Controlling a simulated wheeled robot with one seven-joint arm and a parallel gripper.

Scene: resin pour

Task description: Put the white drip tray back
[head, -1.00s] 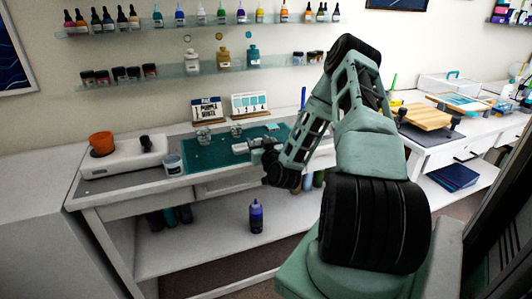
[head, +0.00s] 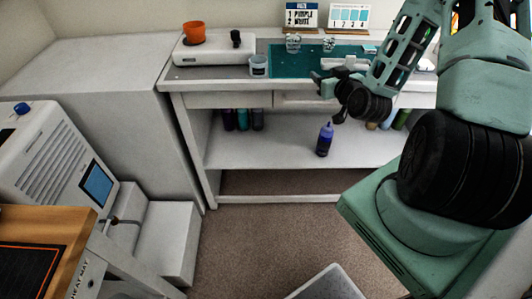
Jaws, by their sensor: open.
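A shallow rectangular thing with a pale rim and grey face (head: 328,284) shows at the bottom edge of the head view, low down over the carpet. It looks like the white drip tray, but the frame cuts off its near part, so I cannot be sure. My gripper (head: 320,81) is open, at the front edge of the workbench by the teal mat (head: 290,63). It is far from the tray-like thing. Whether anything lies between its fingers is too small to tell.
On the white workbench (head: 222,86) stand a white scale-like device with an orange cup (head: 194,33), a labelled cup (head: 259,66) and clear cups. A purple bottle (head: 325,140) is on its lower shelf. A wooden-topped table (head: 40,222) stands at left. Carpet (head: 255,235) is open between.

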